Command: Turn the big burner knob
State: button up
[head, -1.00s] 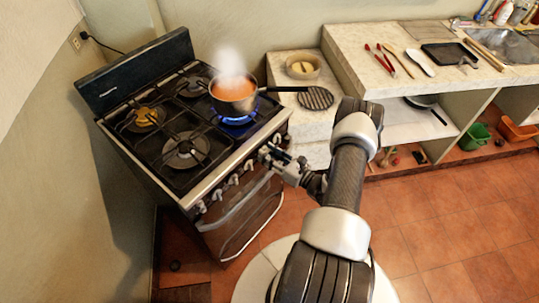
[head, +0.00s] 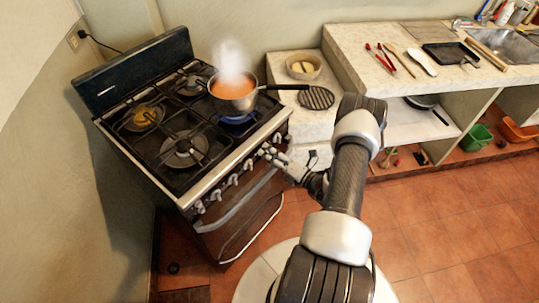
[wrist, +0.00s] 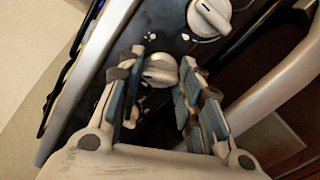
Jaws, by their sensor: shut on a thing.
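The gas stove (head: 222,163) stands at the left, with a row of light knobs along its front panel. My gripper (head: 268,154) is at the right end of that row. In the wrist view my gripper (wrist: 160,88) has its fingers on both sides of a round silver knob (wrist: 160,68) and is shut on it. A second knob (wrist: 209,16) sits beyond it on the dark panel, with burner marks between.
An oven handle (head: 232,213) runs below the knobs and also shows close to the fingers in the wrist view (wrist: 272,86). The pot's handle (head: 286,88) sticks out right. A counter (head: 350,45) with utensils stands at the right. The tiled floor (head: 440,230) is clear.

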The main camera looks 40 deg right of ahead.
jog(key=m, duration=0.4)
jog(key=shift+m, duration=0.4)
dwell(0.4)
jog(key=o, duration=1.1)
jog(key=shift+c, duration=0.2)
jog(key=shift+s, duration=0.15)
jog(key=s+d, duration=0.2)
jog(key=s, duration=0.9)
jog(key=shift+s, duration=0.3)
jog(key=shift+a+r, duration=0.1)
